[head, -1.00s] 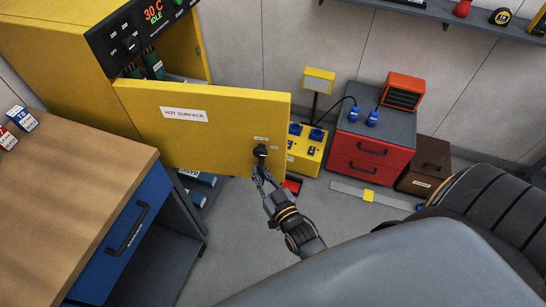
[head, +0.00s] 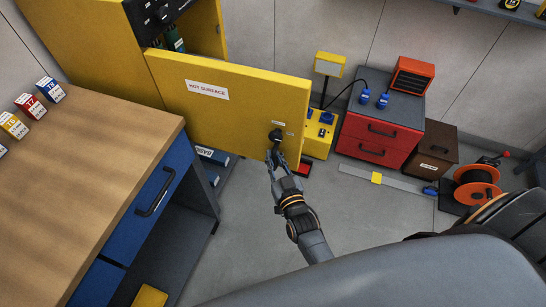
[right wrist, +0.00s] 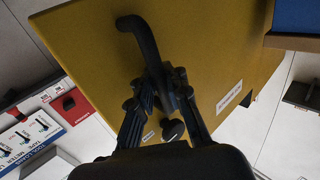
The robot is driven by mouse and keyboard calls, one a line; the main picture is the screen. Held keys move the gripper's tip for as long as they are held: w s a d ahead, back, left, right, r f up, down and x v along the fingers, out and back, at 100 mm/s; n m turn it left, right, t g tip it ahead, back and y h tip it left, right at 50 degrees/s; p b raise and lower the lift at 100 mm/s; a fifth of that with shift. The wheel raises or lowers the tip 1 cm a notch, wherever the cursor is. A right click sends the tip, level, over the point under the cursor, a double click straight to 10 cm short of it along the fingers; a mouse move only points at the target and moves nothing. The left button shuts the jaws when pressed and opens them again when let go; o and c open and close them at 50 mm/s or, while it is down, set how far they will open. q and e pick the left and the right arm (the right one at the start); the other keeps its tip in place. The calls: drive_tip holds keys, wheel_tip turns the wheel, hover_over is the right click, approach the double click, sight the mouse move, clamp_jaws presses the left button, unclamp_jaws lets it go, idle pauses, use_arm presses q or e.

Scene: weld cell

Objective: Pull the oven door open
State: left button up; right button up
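The yellow oven (head: 85,45) stands at the upper left in the head view. Its door (head: 230,115), labelled HOT SURFACE, stands partly open, with its right side swung away from the oven body and a gap above it into the interior. The black door handle (head: 276,135) is near the door's right edge; it also shows in the right wrist view (right wrist: 140,36). My right gripper (head: 273,155) is at this handle. In the right wrist view its fingers (right wrist: 167,82) close together on the handle's lower part, partly hiding it. My left gripper is in neither view.
A wooden-topped bench (head: 90,170) with a blue drawer (head: 155,200) stands left, near the door. Behind the door are a yellow box (head: 318,140) and a red drawer cabinet (head: 375,135). An orange cable reel (head: 477,187) is at the right. The floor (head: 370,215) in front is largely clear.

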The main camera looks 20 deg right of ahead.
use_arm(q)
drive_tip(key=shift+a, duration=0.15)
use_arm(e)
drive_tip(key=shift+o, duration=0.3)
drive_tip(key=shift+s+d, duration=0.25)
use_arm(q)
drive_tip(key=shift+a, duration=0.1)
use_arm(e)
drive_tip(key=shift+a, duration=0.1)
drive_tip(key=s, duration=1.2)
drive_tip(key=shift+a, duration=0.2)
